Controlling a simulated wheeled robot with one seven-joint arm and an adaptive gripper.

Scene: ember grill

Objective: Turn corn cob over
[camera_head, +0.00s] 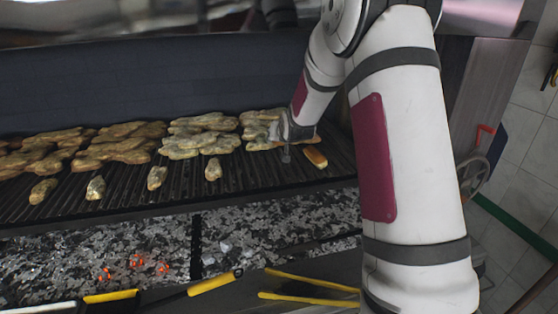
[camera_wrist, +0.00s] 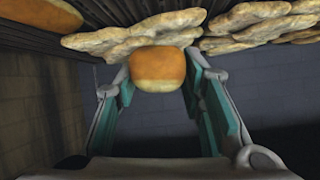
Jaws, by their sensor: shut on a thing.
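In the wrist view, a rounded orange-brown piece with a paler lower band, which I take to be the corn cob (camera_wrist: 160,69), sits between my fingers, seen end-on. My gripper (camera_wrist: 158,85) is shut on it. In the head view my gripper (camera_head: 288,138) is low over the right part of the grill grate (camera_head: 240,175), and it mostly hides the held piece. A similar orange piece (camera_head: 316,157) lies on the grate just right of my gripper. An orange piece also shows at the upper left of the wrist view (camera_wrist: 38,14).
Piles of pale, browned pieces (camera_head: 200,138) cover the back of the grate, close to my gripper. Several small single pieces (camera_head: 157,177) lie along its front. Below are ash and glowing coals (camera_head: 137,261). Yellow-handled tools (camera_head: 215,283) lie at the front edge.

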